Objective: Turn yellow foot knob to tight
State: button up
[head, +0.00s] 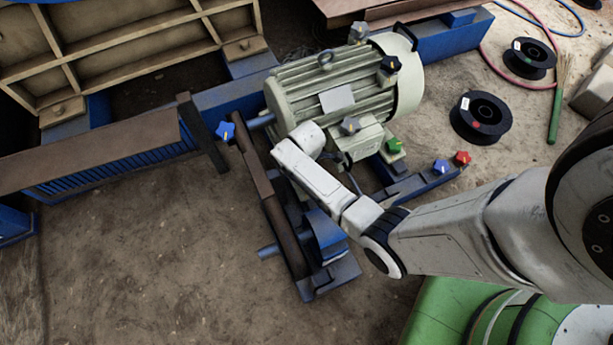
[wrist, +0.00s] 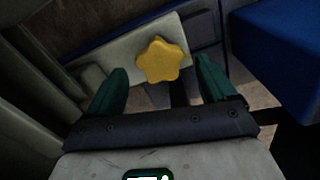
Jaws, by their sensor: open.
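The yellow foot knob (wrist: 162,60) is star-shaped and sits on a pale motor foot (wrist: 103,62) in the wrist view. My gripper (wrist: 165,80) is open, with its two green fingers apart, one on each side of the knob in the picture. I cannot tell how far the fingertips are from the knob. In the head view my arm and the motor (head: 335,88) hide the yellow knob and the fingers.
A green knob (head: 394,146) sits on the near motor foot. Blue (head: 441,166) and red (head: 462,158) knobs stand on the blue rail to the right. A brown bar (head: 265,195) and blue bracket (head: 322,237) lie near my arm. Open dirt floor lies to the left.

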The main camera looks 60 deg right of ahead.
jog(key=shift+f+b, duration=0.5)
jog(key=shift+f, duration=0.8)
jog(key=shift+c, duration=0.2)
jog(key=c, duration=1)
